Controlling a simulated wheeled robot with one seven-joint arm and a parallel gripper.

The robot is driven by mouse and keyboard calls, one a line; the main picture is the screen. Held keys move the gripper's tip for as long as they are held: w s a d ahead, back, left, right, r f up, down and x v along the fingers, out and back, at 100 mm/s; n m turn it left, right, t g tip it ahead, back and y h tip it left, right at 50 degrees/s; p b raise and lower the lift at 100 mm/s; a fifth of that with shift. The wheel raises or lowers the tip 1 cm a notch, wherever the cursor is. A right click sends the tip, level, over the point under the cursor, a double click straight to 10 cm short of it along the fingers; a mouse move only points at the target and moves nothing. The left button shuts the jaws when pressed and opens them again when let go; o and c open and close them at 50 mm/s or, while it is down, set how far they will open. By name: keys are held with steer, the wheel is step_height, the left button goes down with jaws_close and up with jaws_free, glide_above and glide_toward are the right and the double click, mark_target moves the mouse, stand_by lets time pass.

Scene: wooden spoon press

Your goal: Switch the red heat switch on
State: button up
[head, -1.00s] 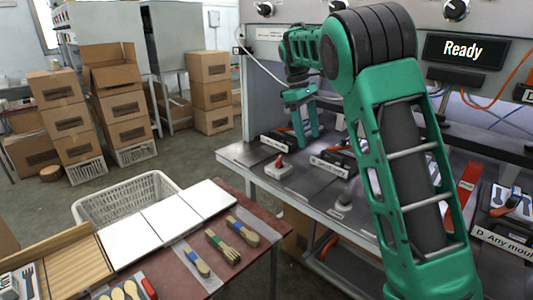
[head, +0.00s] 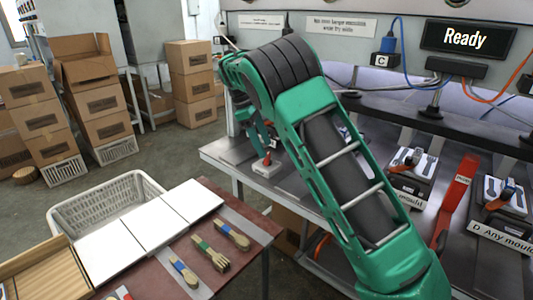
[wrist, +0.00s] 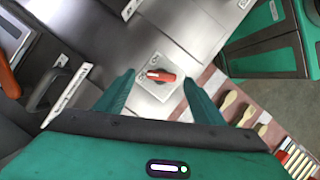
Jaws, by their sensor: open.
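The red heat switch (wrist: 160,76) is a red rotary knob on a pale square base, fixed on the grey metal bench. In the wrist view it lies between and beyond my two green fingers, apart from them. In the head view the switch (head: 267,160) shows near the bench's left front edge. My gripper (wrist: 158,88) is open and empty, over the bench and facing the switch. In the head view my gripper (head: 262,140) is partly hidden by my own arm, close to the switch. The label beside the knob is too small to read.
A black display reading "Ready" (head: 465,39) hangs on the press. Moulds with orange handles (head: 412,170) stand on the bench to the right. A red-brown table (head: 245,255) with wooden cutlery and a white basket (head: 65,222) are in front left. Cardboard boxes (head: 97,90) stand behind.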

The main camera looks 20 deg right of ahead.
mark_target(267, 159)
steer(key=shift+x, duration=1.8)
steer(key=shift+c, duration=0.7)
